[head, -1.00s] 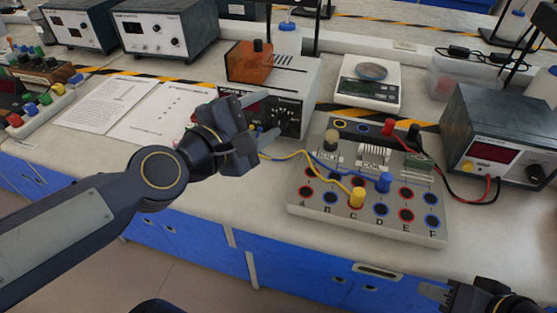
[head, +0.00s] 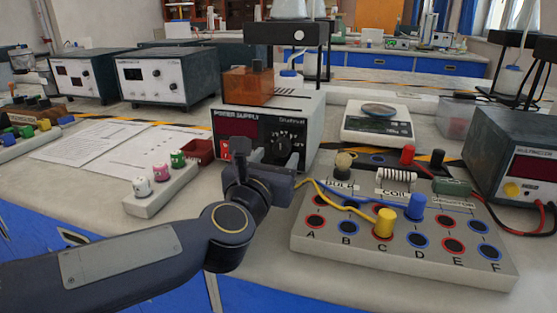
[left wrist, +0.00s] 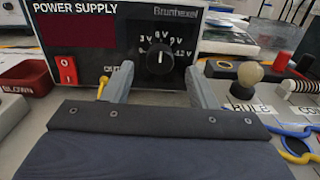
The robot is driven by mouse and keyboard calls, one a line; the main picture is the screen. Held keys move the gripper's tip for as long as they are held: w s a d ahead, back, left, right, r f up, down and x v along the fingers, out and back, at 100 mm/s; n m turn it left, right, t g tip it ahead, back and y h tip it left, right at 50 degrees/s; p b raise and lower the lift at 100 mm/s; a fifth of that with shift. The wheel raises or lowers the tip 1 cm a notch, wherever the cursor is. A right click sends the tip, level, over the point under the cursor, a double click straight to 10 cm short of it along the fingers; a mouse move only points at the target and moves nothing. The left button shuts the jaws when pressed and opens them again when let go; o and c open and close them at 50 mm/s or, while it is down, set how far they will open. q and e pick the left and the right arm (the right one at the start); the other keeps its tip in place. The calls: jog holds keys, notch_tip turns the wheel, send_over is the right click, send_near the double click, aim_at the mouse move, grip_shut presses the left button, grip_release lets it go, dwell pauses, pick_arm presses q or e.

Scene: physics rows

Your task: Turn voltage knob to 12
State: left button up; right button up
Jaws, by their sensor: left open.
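The power supply (head: 308,107) is a pale box with a black front panel, a dark red display and a red switch (left wrist: 67,71). Its round black voltage knob (left wrist: 160,58) shows in the left wrist view, with a pale pointer line facing roughly up. My left gripper (head: 264,163) is in front of the panel. In the left wrist view my left gripper (left wrist: 159,82) is open and empty, its fingers either side of and below the knob, apart from it. My right gripper is out of view.
A circuit board (head: 400,262) with bulb, coil and blue and yellow plugs stands close right of my left gripper. A pale block with coloured fuses (head: 160,192) and a red tray (head: 197,151) lie left. A scale (head: 378,125) stands behind.

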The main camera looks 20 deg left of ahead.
aim_at(282, 148)
pick_arm(q)
jog(key=shift+w, duration=1.35)
jog(key=c, duration=1)
